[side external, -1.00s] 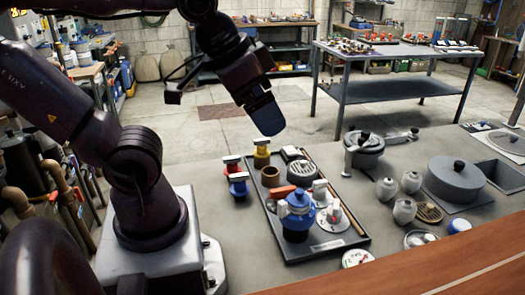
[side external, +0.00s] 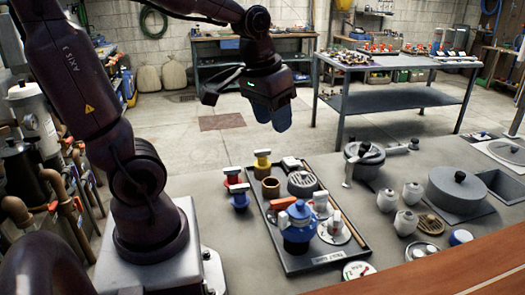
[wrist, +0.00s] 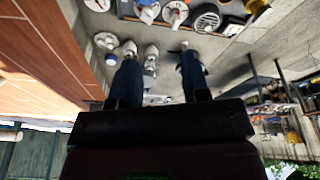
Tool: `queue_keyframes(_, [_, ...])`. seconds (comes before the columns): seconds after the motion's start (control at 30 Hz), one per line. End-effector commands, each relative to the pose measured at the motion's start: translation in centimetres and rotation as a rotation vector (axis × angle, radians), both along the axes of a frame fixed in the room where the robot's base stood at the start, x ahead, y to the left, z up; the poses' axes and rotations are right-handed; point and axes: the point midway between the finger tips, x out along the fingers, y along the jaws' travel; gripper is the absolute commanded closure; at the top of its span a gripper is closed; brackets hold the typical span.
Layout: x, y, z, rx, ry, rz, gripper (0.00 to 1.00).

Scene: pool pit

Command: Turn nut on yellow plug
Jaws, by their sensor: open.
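The yellow plug (side external: 262,163) stands upright at the back left of the dark tray (side external: 357,246), with a pale piece across its top. I cannot make out a separate nut on it. A yellow thing (wrist: 257,5) at the top edge of the wrist view may be the same plug, cut off by the frame. My gripper (side external: 275,116) is open and empty, its blue fingers pointing down, high above the bench and beyond the plug in the side view. The wrist view shows the two fingers (wrist: 160,82) well apart with nothing held between them.
A brown ring-like cup (side external: 270,188), a round grille (side external: 301,184) and a blue valve (side external: 297,228) crowd the tray. Red and blue plugs (side external: 238,190) stand left of it. Grey jars (side external: 411,193) and a lidded pot (side external: 458,187) are at right. The air around my gripper is clear.

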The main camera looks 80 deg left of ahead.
Motion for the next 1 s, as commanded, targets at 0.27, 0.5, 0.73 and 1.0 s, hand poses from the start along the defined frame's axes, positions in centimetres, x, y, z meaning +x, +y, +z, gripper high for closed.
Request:
queue_keyframes(0.27, [4.1, 12.6, -4.4, -0.165, 0.138, 0.833, 0.57])
queue_keyframes(0.5, [4.1, 23.7, -10.2, -0.253, 0.168, 1.745, 0.57])
queue_keyframes(0.73, [5.4, 28.6, -11.1, -0.307, 0.049, 2.411, 0.57])
queue_keyframes(1.0, [5.8, 28.8, -10.4, -0.347, -0.015, 2.731, 0.57])
